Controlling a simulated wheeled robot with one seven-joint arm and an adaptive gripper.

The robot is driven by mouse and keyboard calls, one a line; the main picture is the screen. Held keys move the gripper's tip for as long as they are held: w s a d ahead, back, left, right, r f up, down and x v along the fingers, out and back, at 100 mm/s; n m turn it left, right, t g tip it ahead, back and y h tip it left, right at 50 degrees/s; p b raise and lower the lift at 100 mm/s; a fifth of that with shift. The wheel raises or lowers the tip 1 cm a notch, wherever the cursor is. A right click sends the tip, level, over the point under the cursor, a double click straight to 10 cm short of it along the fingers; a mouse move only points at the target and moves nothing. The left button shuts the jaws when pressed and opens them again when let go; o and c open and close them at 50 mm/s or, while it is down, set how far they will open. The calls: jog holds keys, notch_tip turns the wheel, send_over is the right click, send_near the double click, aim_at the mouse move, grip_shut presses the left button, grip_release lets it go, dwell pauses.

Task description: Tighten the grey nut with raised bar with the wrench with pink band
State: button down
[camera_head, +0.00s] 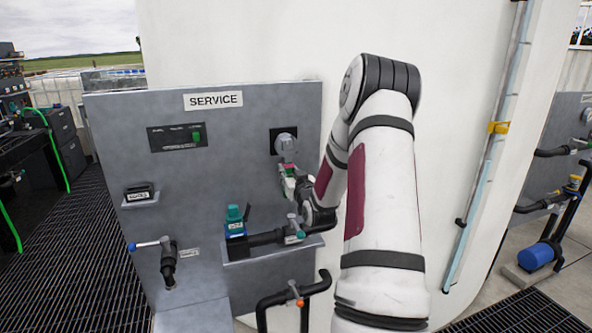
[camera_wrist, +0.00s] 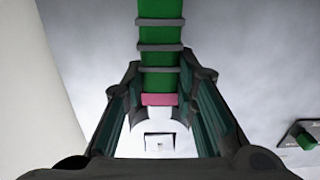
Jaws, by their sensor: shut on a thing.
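My gripper (camera_wrist: 160,82) is shut on the wrench with pink band (camera_wrist: 161,22). The wrench has a green handle with dark raised rings, and its pink band (camera_wrist: 159,99) shows between my fingers in the wrist view. A pale, curved, fork-like shape lies just below the band there. In the head view my gripper (camera_head: 294,186) is just below the grey nut (camera_head: 286,143), against the panel. The wrench's dark pink part (camera_head: 289,168) shows between them. I cannot tell whether the wrench head is around the nut or only in front of it. The nut's raised bar is not clear.
The grey SERVICE panel (camera_head: 240,110) carries a dark switch plate with a green button (camera_head: 197,136). A teal-topped fitting (camera_head: 236,220) and a blue-handled valve (camera_head: 150,244) stand lower left. Black pipes (camera_head: 290,298) run below my arm. A pale tank (camera_head: 430,40) stands behind.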

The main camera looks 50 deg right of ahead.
jog(key=s+a+m+p, duration=0.1)
jog(key=s+a+p, duration=0.2)
jog(key=s+a, duration=0.1)
jog(key=shift+s+a, duration=0.25)
jog(key=shift+s, duration=0.45)
dwell(0.6)
jog(key=shift+s, duration=0.1)
dwell(0.6)
